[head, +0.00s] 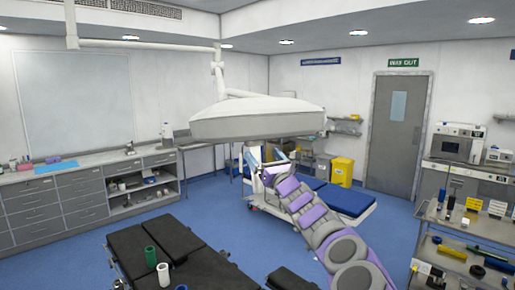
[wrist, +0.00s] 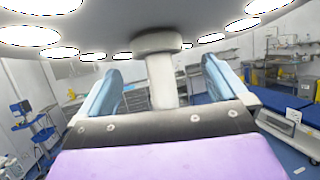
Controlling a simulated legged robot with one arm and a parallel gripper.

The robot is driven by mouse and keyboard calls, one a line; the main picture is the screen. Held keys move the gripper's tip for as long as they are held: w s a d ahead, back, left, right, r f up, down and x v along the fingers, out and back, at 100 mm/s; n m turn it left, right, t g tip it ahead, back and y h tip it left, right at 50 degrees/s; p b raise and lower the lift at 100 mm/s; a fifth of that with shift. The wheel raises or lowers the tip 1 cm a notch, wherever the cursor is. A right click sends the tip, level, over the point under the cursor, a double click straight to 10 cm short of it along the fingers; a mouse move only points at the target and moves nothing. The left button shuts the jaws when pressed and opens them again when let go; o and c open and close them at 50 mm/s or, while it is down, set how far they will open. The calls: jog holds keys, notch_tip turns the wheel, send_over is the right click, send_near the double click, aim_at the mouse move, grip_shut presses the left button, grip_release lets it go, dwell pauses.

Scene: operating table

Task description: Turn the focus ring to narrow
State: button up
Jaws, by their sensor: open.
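The surgical lamp (head: 258,122) hangs from a white ceiling arm, and its lit underside (wrist: 100,38) fills the top of the wrist view. A pale grey handle (wrist: 162,85) hangs down from the middle of the lamp, with a wider round collar (wrist: 157,42) at its top. I cannot tell any focus marks on it. My gripper (wrist: 162,70) is open, with one blue finger on each side of the handle and a visible gap on both sides. In the head view my gripper (head: 263,160) is just below the lamp, partly hidden by it.
A blue-padded bed (head: 340,199) stands behind my arm. A black operating table (head: 205,268) with a green and a white roll is at the front left. An instrument trolley (head: 430,250) is at the right.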

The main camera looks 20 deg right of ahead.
aim_at(258, 149)
jog(key=shift+p+x, duration=0.55)
jog(key=shift+x, duration=1.8)
jog(key=shift+a, duration=0.1)
jog(key=c, duration=1)
jog(key=shift+a, duration=0.1)
jog(key=shift+c, duration=0.2)
